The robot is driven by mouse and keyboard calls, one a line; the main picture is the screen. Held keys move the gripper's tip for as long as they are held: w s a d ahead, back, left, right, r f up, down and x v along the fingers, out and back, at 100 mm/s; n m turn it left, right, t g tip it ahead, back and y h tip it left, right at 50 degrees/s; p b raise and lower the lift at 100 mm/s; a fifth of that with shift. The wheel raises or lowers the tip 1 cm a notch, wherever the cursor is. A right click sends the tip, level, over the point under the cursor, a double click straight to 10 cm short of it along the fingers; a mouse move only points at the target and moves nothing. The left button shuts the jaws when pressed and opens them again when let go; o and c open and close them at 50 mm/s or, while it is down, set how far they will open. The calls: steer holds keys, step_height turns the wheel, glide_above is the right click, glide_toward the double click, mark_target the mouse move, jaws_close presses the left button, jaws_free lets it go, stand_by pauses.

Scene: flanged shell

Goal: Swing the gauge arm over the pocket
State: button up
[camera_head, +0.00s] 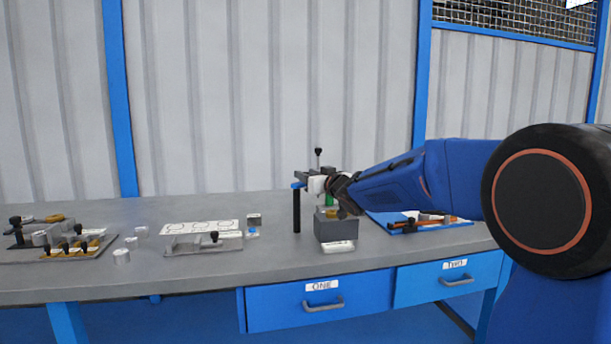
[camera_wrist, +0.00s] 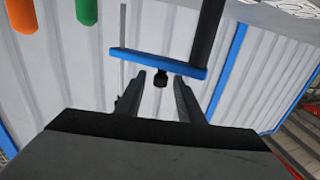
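The gauge arm is a blue bar (camera_wrist: 155,62) on a black upright post (camera_wrist: 208,35), with a thin grey rod at its other end and a small black knob (camera_wrist: 160,80) on its edge. In the head view the post (camera_head: 297,212) stands left of a grey block (camera_head: 336,229), and the blue bar (camera_head: 299,185) shows at its top. My gripper (camera_wrist: 160,84) is open, its two fingers apart on either side of the knob, with no clear contact visible. In the head view my gripper (camera_head: 332,187) is above the block, partly hiding it. The pocket cannot be made out.
Green (camera_wrist: 87,10) and orange (camera_wrist: 21,14) cylinders are close by in the wrist view. A blue tray (camera_head: 440,226) lies right of the block. A grey fixture (camera_head: 190,247), white cylinders (camera_head: 122,256) and a plate with black knobs (camera_head: 60,252) are left. The bench front is clear.

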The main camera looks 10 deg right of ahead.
steer(key=shift+w+a, duration=0.2)
steer(key=shift+w, duration=0.45)
steer(key=shift+c, duration=0.7)
jaws_close()
